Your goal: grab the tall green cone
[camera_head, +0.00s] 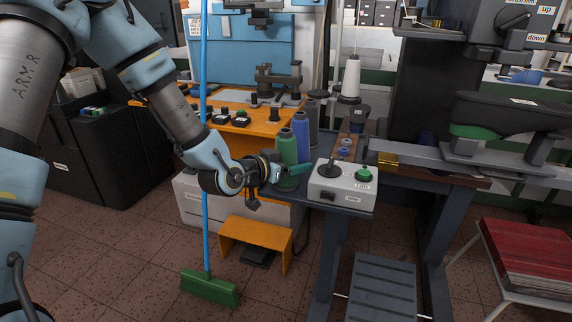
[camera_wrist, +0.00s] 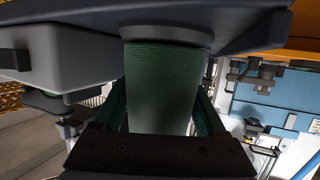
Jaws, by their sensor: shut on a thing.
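The tall green cone (camera_head: 287,147) of thread stands upright at the near left corner of the dark bench (camera_head: 340,203). My gripper (camera_head: 293,171) reaches it from the left, low on its body, and is shut on it. In the wrist view, which is upside down, the cone (camera_wrist: 164,85) fills the space between the two green fingers of my gripper (camera_wrist: 163,105). Its dark base flange meets the bench at the top of the picture, with no clear gap. Part of its lower side is hidden in the head view.
A blue cone (camera_head: 301,134) stands close behind to the right, with a dark grey cone (camera_head: 312,121) beyond it. A white control box (camera_head: 342,186) with a lever and green button is just right. An orange table (camera_head: 246,127) lies behind.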

